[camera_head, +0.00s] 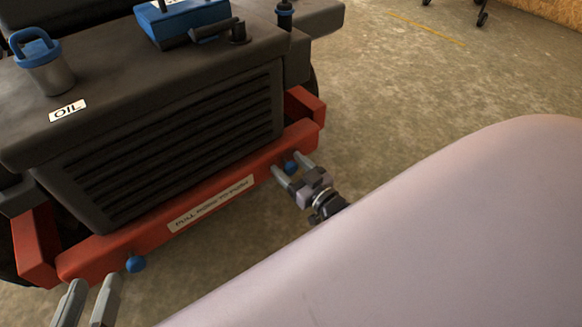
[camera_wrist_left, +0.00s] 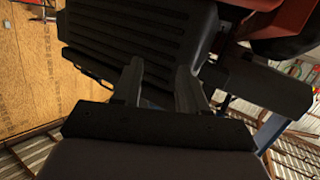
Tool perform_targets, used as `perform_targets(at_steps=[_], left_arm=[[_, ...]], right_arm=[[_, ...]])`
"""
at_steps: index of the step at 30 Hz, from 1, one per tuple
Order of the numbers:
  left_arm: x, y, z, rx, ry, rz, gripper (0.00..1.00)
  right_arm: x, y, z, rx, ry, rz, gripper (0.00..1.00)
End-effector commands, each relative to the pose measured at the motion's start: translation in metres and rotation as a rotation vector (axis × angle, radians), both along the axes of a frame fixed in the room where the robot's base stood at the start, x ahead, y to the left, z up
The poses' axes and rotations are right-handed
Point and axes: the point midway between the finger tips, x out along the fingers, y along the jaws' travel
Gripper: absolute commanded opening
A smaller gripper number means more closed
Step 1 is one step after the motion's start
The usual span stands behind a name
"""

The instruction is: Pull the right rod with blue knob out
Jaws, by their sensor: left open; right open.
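A red bumper bar (camera_head: 112,249) runs along the front of a dark machine. A blue knob (camera_head: 291,168) sits on its right part. My right gripper (camera_head: 286,161) is open, with one fingertip on each side of this knob; I cannot tell if they touch it. Another blue knob (camera_head: 136,264) sits on the bar's left part. My left gripper (camera_head: 95,280) is open and empty, at the lower left near that knob. In the left wrist view my left gripper (camera_wrist_left: 160,66) shows open below the dark grille. The rods behind the knobs are not clearly visible.
The dark machine body (camera_head: 130,70) carries a grey can with a blue handle (camera_head: 48,68), an OIL label and a blue box (camera_head: 183,20). A label (camera_head: 210,203) is on the bar. Concrete floor (camera_head: 440,90) is free to the right. A large pale surface covers the lower right.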

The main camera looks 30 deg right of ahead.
Motion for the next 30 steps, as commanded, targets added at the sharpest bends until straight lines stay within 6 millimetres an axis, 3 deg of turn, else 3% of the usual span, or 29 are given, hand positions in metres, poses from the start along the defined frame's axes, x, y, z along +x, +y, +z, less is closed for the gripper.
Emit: perform_targets(at_steps=[1, 6, 7, 11, 19, 29, 30], left_arm=[[0.000, 0.000, 0.000, 0.000, 0.000, 0.000, 0.43], [0.000, 0.000, 0.000, 0.000, 0.000, 0.000, 0.43], [0.000, 0.000, 0.000, 0.000, 0.000, 0.000, 0.43], [0.000, 0.000, 0.003, -0.004, 0.003, -0.002, 0.43], [0.005, -0.011, 0.000, -0.066, 0.094, -0.019, 0.43], [0.004, -0.012, -0.002, -0.074, 0.103, -0.022, 0.43], [0.004, -0.012, -0.002, -0.074, 0.102, -0.022, 0.43]], right_arm=[[0.000, 0.000, 0.000, 0.000, 0.000, 0.000, 0.58], [0.000, 0.000, 0.000, 0.000, 0.000, 0.000, 0.03], [0.000, 0.000, 0.000, 0.000, 0.000, 0.000, 0.00], [-0.004, 0.000, 0.001, 0.000, 0.002, 0.000, 0.00], [-0.037, -0.003, 0.002, -0.001, 0.004, 0.000, 0.00], [-0.041, -0.003, -0.001, -0.001, 0.001, 0.001, 0.00], [-0.042, -0.003, -0.001, -0.001, 0.001, 0.001, 0.51]])
